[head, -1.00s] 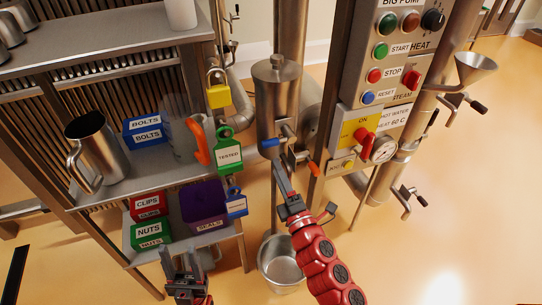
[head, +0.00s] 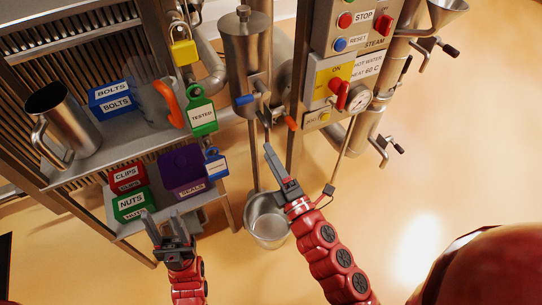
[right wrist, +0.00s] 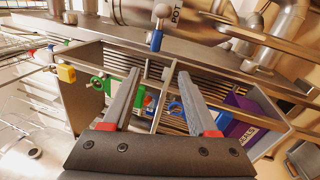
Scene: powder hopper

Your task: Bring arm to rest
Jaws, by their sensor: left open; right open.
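My right gripper (head: 268,148) reaches up from the bottom of the head view. It is in front of and below the steel hopper (head: 246,40). Its two fingers also show in the right wrist view (right wrist: 158,74), apart with nothing between them. A blue-tipped handle (head: 245,99) on the hopper's outlet is beyond the fingertips and apart from them; a blue handle (right wrist: 156,40) also shows ahead in the right wrist view. My left gripper (head: 164,222) is open and empty, in front of the lower shelf near the green nuts box (head: 131,205).
A steel bucket (head: 267,222) stands on the floor below the hopper. The shelves hold a steel jug (head: 66,120), blue bolts box (head: 112,99), red clips box (head: 126,177) and purple seals box (head: 181,171). A control panel (head: 345,60) stands at upper right. The floor at right is clear.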

